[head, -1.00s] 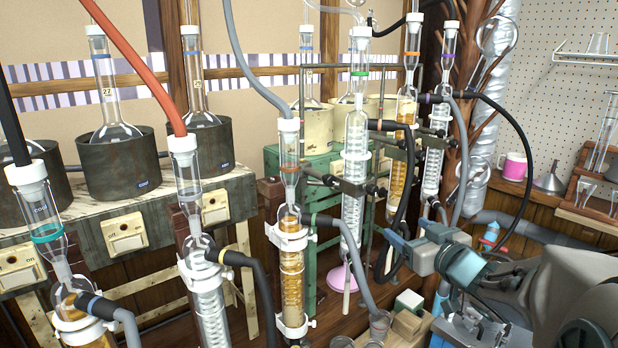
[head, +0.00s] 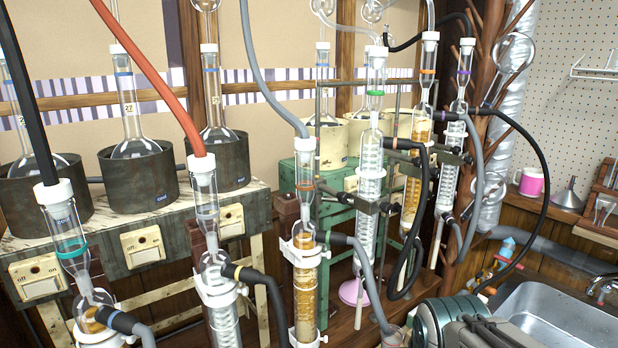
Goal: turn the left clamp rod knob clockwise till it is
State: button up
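A dark clamp rod (head: 366,206) with knob-like ends crosses in front of the glass condenser with the green ring (head: 370,165). I cannot tell which of its ends is the left knob, nor how far it is turned. Another dark clamp (head: 450,157) holds the condensers to the right, beside a brown branching post. My arm (head: 450,325) shows at the bottom centre-right, below and apart from these clamps. My gripper's fingers are not in the frame.
In front on the left stand condensers in white clamps (head: 303,246) with black and grey hoses. Flasks sit in dark heaters (head: 138,183) behind. A black hose (head: 415,235) loops by the clamp rod. A metal sink (head: 560,315) lies at the lower right.

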aim_at(342, 197)
jog(key=u, duration=2.2)
jog(key=k, duration=1.15)
jog(key=z, duration=2.05)
jog(key=i, duration=0.5)
